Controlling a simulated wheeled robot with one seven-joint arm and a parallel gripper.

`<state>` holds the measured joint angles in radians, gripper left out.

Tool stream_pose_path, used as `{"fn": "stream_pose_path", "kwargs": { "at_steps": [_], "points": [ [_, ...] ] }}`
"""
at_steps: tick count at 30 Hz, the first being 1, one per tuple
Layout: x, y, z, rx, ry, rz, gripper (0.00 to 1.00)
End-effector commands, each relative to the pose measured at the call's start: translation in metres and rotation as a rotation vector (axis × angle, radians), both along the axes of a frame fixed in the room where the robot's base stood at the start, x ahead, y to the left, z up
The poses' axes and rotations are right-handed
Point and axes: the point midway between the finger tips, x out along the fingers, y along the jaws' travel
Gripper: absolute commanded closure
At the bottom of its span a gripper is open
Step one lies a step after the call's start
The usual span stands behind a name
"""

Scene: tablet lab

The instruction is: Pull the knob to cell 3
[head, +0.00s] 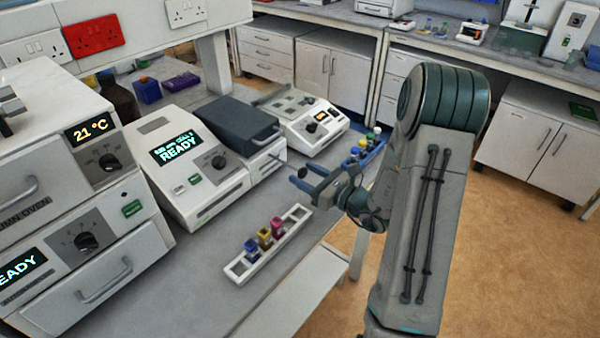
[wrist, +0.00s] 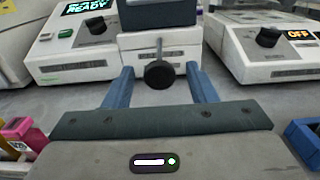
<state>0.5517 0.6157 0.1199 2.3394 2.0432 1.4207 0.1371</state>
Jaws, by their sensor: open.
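The black round knob (wrist: 160,75) sits on the end of a thin rod at the front of the white spectrophotometer (wrist: 158,42). My gripper (wrist: 159,70) is open, with its two blue fingers to the left and right of the knob and a gap on each side. In the head view my gripper (head: 308,176) reaches toward the front of the spectrophotometer (head: 198,190), beside its dark-lidded compartment (head: 236,122). The display (head: 176,149) shows READY; its small upper line is hard to read.
A white rack (head: 240,267) with several coloured cuvettes stands on the bench in front. A second instrument (head: 312,122) with an OFF display is to the right. A blue rack of capped bottles (head: 362,150) stands near my wrist. Ovens (head: 85,220) fill the left.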

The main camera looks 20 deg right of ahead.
Motion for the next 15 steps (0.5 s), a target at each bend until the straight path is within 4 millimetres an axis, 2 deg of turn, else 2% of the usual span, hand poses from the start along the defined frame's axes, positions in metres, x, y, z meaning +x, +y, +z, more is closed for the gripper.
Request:
{"fn": "stream_pose_path", "kwargs": {
  "at_steps": [9, 15],
  "points": [
    [-0.059, -0.045, -0.002, -0.001, 0.0, -0.007, 0.48],
    [-0.083, -0.062, -0.001, -0.001, 0.001, -0.004, 0.48]
  ]
}}
